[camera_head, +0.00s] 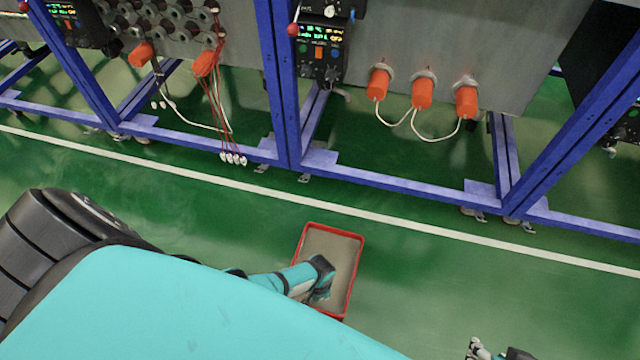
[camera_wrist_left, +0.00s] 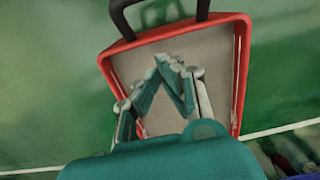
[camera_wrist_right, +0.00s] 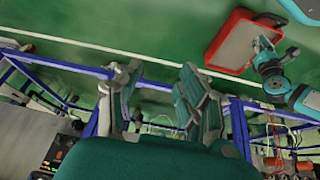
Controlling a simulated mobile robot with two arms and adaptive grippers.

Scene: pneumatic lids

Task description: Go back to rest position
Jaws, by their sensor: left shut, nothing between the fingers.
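My left gripper (camera_head: 322,280) is over the red tray (camera_head: 356,262) on the floor in the head view. In the left wrist view the fingertips of my left gripper (camera_wrist_left: 172,66) come together with nothing between them, above the grey bottom of the red tray (camera_wrist_left: 240,70). My right gripper (camera_head: 482,350) is only partly in view at the bottom edge of the head view. In the right wrist view the fingers of my right gripper (camera_wrist_right: 162,85) stand apart and empty. The red tray (camera_wrist_right: 212,50) shows at the top right there.
A blue frame (camera_head: 400,172) with a grey panel (camera_head: 440,40) runs across the back. Orange lids (camera_head: 422,92) with white cords sit on the panel. A white line (camera_head: 250,186) crosses the green floor. The floor around the tray is clear.

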